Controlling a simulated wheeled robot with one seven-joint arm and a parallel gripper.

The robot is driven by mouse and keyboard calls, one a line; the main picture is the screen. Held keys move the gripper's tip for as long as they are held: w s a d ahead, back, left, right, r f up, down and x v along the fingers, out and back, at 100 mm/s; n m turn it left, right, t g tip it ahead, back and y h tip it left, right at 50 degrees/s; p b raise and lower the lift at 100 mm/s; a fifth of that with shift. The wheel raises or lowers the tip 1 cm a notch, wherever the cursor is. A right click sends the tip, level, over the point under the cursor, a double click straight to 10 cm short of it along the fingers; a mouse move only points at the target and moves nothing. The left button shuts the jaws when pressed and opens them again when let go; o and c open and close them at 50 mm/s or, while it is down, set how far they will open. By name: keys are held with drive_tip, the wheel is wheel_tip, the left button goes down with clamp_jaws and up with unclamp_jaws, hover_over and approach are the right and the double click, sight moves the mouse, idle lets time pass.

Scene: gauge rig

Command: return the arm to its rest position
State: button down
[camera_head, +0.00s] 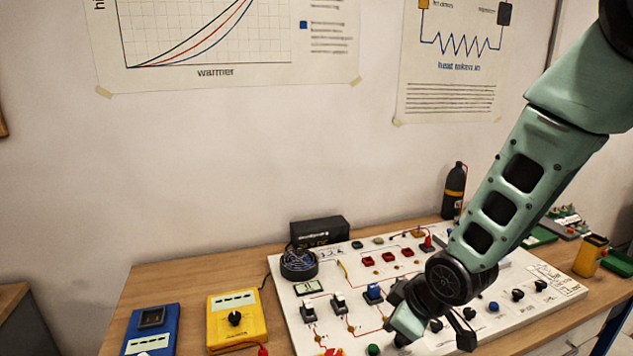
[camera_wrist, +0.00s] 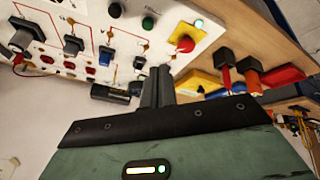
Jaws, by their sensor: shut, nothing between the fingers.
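My arm (camera_head: 515,185) reaches down from the upper right in the head view, over the right half of a white gauge board (camera_head: 290,312). Its wrist is low, close above the board's front part, and hides some of the board's parts. In the wrist view my gripper (camera_wrist: 158,80) shows as two dark fingers side by side with no gap; it is shut and empty. A red button (camera_wrist: 185,44) on a yellow base lies just beyond the fingers in that view. Whether the fingers touch anything cannot be told.
A yellow meter (camera_head: 238,318) and a blue meter (camera_head: 150,330) stand left of the board. A black box (camera_head: 319,231) and a dark bottle (camera_head: 454,190) stand behind it. A yellow container (camera_head: 591,256) is at right. The table's left back area (camera_head: 190,278) is clear.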

drive_tip(key=s+r+m+g+h+b, duration=0.1)
drive_tip(key=s+r+g+b, duration=0.1)
drive_tip(key=s, duration=1)
drive_tip(key=s+r+m+g+h+b, duration=0.1)
drive_tip(key=s+r+m+g+b, duration=0.1)
drive_tip(key=s, duration=0.9)
wheel_tip(320, 180, up, 2)
drive_tip(key=shift+s+a+r+g, duration=0.25)
drive_tip(key=shift+s+g, duration=0.1)
drive_tip(key=shift+g, duration=0.15)
idle(0.4)
